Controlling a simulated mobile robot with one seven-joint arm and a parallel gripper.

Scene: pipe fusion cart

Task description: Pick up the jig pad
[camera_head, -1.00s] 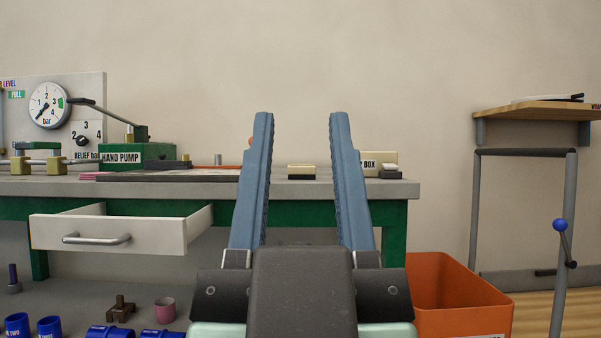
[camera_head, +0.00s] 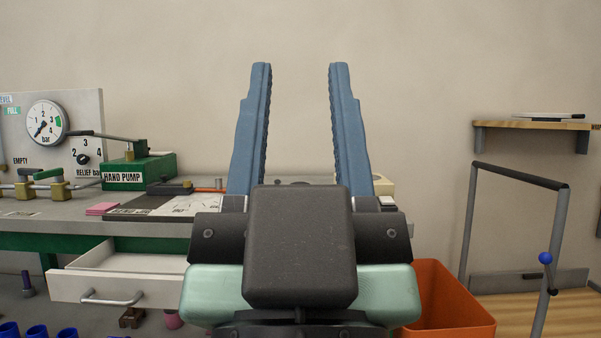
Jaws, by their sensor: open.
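My gripper (camera_head: 300,68) is open and empty, its two blue fingers pointing up in front of the wall, above the bench top. I cannot surely tell which item is the jig pad. A dark flat mat (camera_head: 125,212) with partly readable lettering lies on the bench (camera_head: 60,226), left of my gripper. A small pink pad stack (camera_head: 102,209) sits at its left edge. The bench top directly behind my gripper is mostly hidden, including the spot where a small cream and black block stood in view earlier.
A green hand pump (camera_head: 138,173) and a gauge panel (camera_head: 88,110) stand at the left. A drawer (camera_head: 125,284) hangs open below the bench. An orange bin (camera_head: 450,305) is at lower right, near a grey frame (camera_head: 515,176) and a wall shelf (camera_head: 530,125).

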